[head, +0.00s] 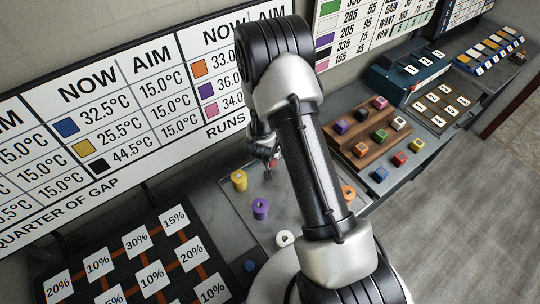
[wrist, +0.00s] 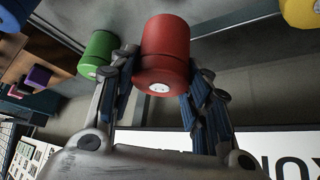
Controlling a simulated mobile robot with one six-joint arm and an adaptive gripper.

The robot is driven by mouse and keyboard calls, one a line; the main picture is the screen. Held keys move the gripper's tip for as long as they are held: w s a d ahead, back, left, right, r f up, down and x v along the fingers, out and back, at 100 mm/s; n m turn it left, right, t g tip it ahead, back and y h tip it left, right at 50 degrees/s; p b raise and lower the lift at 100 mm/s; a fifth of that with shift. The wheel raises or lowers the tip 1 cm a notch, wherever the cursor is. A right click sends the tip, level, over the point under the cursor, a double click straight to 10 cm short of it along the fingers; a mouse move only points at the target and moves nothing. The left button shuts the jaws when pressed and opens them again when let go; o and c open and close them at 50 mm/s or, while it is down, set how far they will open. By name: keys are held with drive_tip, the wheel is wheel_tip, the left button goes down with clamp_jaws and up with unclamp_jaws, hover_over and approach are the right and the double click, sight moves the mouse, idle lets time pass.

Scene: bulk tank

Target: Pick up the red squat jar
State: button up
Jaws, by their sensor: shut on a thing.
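The red squat jar (wrist: 165,50) is a short red cylinder with a pale spot on its near end, seen in the wrist view between the fingers of my gripper (wrist: 163,80). The gripper is shut on it, with one finger on each side. In the head view my gripper (head: 268,160) is small and partly hidden behind my arm. Only a little red (head: 272,164) shows there. I cannot tell whether the jar is clear of the surface.
A green jar (wrist: 99,54) stands close beside the left finger. A yellow jar (head: 239,180), a purple jar (head: 260,208), a white piece (head: 285,238) and an orange jar (head: 348,193) stand on the grey tray (head: 228,217). A wooden rack (head: 345,148) of coloured blocks lies to the right.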

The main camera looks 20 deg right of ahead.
wheel_tip(320, 180, up, 16)
drive_tip(key=p, duration=0.5)
drive_tip(key=shift+f+p, duration=0.15)
drive_tip(key=shift+p, duration=0.2)
